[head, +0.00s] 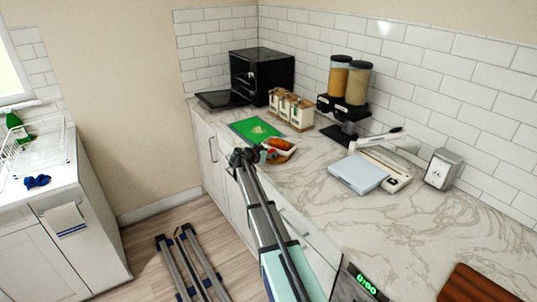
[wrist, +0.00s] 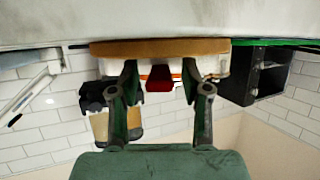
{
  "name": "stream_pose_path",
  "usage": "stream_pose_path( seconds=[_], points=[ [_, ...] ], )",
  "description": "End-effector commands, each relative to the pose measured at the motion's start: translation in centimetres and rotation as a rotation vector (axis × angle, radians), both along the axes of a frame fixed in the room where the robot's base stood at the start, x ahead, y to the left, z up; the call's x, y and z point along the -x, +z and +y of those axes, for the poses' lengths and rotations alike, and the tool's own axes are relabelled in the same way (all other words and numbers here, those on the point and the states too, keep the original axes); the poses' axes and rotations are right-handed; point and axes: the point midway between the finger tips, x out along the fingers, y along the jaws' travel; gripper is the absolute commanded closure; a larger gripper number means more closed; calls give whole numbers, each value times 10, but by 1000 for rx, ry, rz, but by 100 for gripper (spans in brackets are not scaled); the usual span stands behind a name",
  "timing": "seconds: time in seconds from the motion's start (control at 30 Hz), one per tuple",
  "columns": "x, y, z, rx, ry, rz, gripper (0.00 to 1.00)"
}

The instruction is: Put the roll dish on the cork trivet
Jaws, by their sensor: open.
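The roll dish (head: 283,145) holds a brown roll and sits on the marble counter, right of a green mat. My gripper (head: 260,155) is beside it, at its near left. In the wrist view, which is upside down, my gripper (wrist: 160,75) is open, its fingers spread on either side of a dark red piece (wrist: 160,78). A tan slab (wrist: 160,47) that looks like the cork trivet lies against the counter, with a pale band beside it. I cannot tell whether the pale band is the dish. Whether the fingers touch anything is unclear.
The green mat (head: 255,130), white canisters (head: 291,109), a black oven (head: 262,75) and a grain dispenser (head: 347,85) stand behind. A white scale (head: 358,173) is to the right. A red-brown board (head: 475,285) lies at the front right. The counter between is clear.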

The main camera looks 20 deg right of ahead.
Motion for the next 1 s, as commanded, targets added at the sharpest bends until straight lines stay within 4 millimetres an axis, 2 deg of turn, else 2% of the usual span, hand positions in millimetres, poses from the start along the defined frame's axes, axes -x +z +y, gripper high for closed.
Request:
stream_pose_path(
  seconds=[0.17,0.27,0.7,1.0],
  points=[
    [3,2,4,0,1,0,53],
    [10,6,14,0,1,-2,53],
    [48,36,77,0,1,-2,53],
    [58,46,94,0,0,1,53]
  ],
)
